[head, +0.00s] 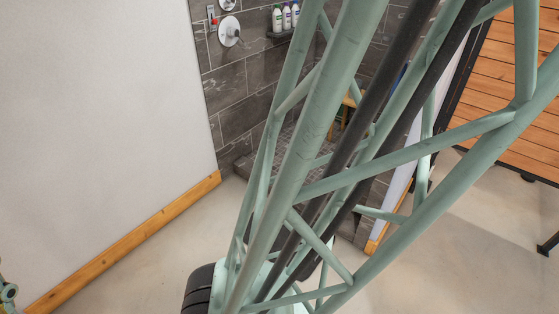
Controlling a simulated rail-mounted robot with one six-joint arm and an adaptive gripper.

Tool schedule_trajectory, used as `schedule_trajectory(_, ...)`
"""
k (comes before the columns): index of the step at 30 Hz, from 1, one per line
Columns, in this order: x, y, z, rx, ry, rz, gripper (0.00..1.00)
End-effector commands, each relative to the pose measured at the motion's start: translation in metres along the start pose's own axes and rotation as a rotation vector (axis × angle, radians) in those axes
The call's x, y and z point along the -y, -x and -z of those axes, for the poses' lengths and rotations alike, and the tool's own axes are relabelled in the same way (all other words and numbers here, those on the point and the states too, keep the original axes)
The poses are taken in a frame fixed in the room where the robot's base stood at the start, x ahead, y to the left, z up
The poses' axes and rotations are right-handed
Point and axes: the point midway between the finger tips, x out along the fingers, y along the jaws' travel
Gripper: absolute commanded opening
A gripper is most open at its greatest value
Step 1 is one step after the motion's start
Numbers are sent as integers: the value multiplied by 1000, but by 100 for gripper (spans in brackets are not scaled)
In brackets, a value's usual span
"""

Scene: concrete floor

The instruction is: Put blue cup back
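No blue cup can be made out in the head view. A small sliver of something blue (402,74) shows between the green struts at the upper right of the middle, too hidden to identify. My gripper is not in view. Large pale green struts and dark rods of my own body cross the middle and right of the picture and hide much of the scene.
A tiled shower nook (240,88) has a shelf with several bottles (285,17) and a shower valve (229,31). A wooden stool (350,101) is partly hidden there. A white wall (100,110) stands left, wooden slats (510,75) right. Concrete floor (140,270) is clear lower left.

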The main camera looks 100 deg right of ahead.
Motion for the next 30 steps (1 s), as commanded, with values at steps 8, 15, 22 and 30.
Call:
schedule_trajectory(8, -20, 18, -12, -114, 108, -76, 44)
schedule_trajectory(15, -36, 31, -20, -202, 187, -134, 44)
schedule_trajectory(22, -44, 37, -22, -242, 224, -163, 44)
schedule_trajectory(30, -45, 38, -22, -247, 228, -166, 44)
